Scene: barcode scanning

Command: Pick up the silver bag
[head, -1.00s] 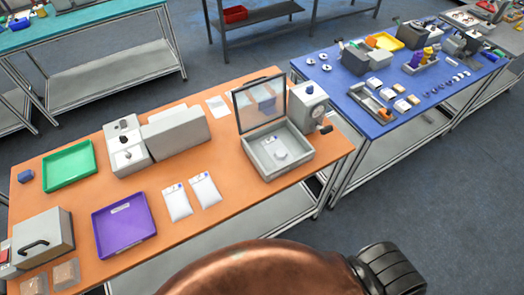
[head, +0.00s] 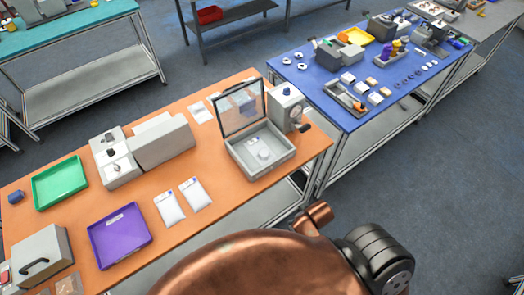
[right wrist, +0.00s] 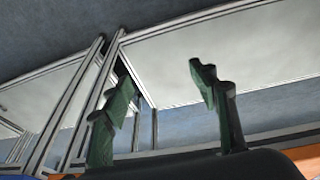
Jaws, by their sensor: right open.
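Two pale silver-white bags lie flat side by side on the orange table in the head view, a left bag (head: 170,209) and a right bag (head: 196,195). They lie just right of a purple tray (head: 97,240). I cannot tell which one is the silver bag. My right gripper (right wrist: 160,85) shows in the right wrist view with its two green-tipped fingers wide apart and nothing between them. It points at table legs and a shelf, away from the bags. My left gripper is out of view.
The orange table (head: 150,185) also bears a green tray (head: 35,190), a grey machine (head: 162,143) and a grey box with a raised lid (head: 256,168). A crank device (head: 288,107) stands behind that box. A blue table (head: 330,123) with several small parts adjoins on the right.

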